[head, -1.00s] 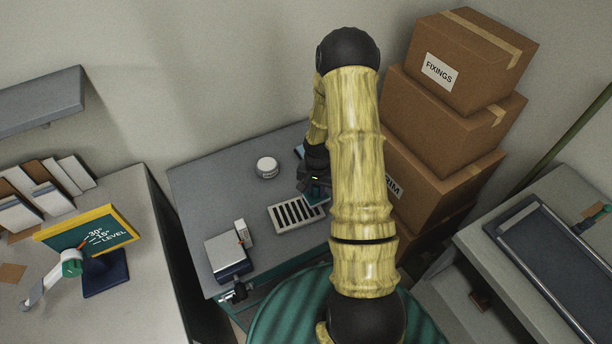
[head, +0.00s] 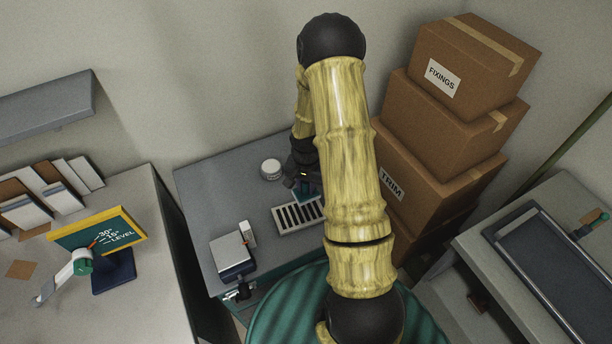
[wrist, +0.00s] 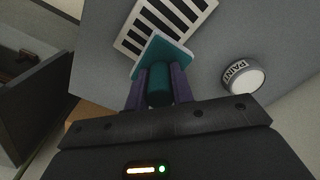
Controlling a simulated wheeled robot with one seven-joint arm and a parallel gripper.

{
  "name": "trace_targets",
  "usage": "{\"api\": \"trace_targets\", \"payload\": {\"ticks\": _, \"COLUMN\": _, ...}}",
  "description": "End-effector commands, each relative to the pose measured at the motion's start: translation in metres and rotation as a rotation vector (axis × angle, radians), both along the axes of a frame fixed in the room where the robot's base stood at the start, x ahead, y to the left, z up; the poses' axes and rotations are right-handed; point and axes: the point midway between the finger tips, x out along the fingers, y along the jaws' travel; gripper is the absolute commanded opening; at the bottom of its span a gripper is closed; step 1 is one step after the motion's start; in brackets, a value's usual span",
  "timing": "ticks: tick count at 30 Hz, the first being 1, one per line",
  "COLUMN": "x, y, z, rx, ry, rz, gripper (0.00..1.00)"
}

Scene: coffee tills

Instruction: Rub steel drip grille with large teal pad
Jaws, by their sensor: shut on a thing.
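The steel drip grille (head: 297,216), a pale slab with dark slots, lies on the grey counter in the head view. It also shows at the top of the wrist view (wrist: 182,14). My gripper (wrist: 159,92) is shut on the handle of the large teal pad (wrist: 163,51). In the wrist view the pad overlaps the near edge of the grille. I cannot tell whether it touches it. In the head view my gripper (head: 305,183) is at the grille's back edge, and my arm hides part of the grille and most of the pad.
A round white tin marked PAINT (wrist: 243,78) stands close to my gripper; it shows in the head view (head: 271,169) too. A small scale-like device (head: 234,254) sits at the counter's front left. Stacked cardboard boxes (head: 430,172) stand right of the counter.

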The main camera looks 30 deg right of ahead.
Motion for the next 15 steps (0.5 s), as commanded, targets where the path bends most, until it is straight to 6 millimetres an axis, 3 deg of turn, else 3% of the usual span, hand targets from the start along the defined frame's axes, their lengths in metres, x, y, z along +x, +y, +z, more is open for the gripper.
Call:
{"api": "trace_targets", "payload": {"ticks": 6, "x": 0.0, "y": 0.0, "z": 0.023, "rx": -0.001, "ry": -0.002, "rz": 0.0, "gripper": 0.02}}
{"api": "trace_targets", "payload": {"ticks": 15, "x": 0.001, "y": 0.002, "z": 0.027, "rx": -0.001, "ry": -0.001, "rz": 0.004, "gripper": 0.02}}
